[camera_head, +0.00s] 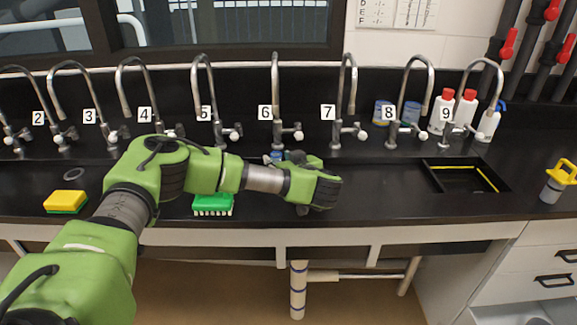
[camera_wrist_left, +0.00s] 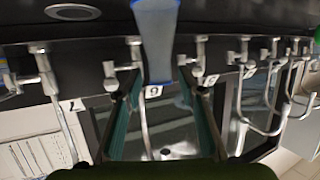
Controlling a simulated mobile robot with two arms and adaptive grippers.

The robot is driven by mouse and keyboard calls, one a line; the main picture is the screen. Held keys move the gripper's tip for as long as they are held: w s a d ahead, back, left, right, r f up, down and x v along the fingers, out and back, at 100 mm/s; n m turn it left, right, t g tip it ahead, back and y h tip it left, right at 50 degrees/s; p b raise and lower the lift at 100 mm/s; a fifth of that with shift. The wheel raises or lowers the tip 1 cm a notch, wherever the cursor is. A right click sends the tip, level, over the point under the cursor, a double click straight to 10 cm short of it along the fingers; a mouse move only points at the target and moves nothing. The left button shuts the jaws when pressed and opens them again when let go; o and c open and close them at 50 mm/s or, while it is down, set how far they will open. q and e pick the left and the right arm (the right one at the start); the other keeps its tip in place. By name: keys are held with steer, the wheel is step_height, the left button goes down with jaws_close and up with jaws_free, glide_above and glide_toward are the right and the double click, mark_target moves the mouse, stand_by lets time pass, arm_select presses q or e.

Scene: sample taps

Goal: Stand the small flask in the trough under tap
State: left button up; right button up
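A small blue flask (camera_head: 276,156) shows in part on the black counter below tap 6, beyond my left gripper (camera_head: 293,160), which hides much of it. In the left wrist view, which is upside down, the translucent blue flask (camera_wrist_left: 157,40) lies between the two finger lines of the left gripper (camera_wrist_left: 159,76). The fingers stand apart, with a narrow gap seen on each side of the flask. Tap 6 (camera_head: 276,90) rises behind the flask. The trough (camera_head: 380,160) runs along the counter under the taps. My right gripper is out of view.
A yellow-green sponge (camera_head: 65,202) and a green brush (camera_head: 213,204) lie near the front edge. A black sink (camera_head: 436,178) is at the right, with white bottles (camera_head: 465,110) behind it. A yellow-handled item (camera_head: 556,181) stands far right. Several taps line the back.

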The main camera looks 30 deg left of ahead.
arm_select(q)
steer(key=b+v, duration=0.1)
steer(key=v, duration=0.8)
steer(key=shift+d, duration=0.1)
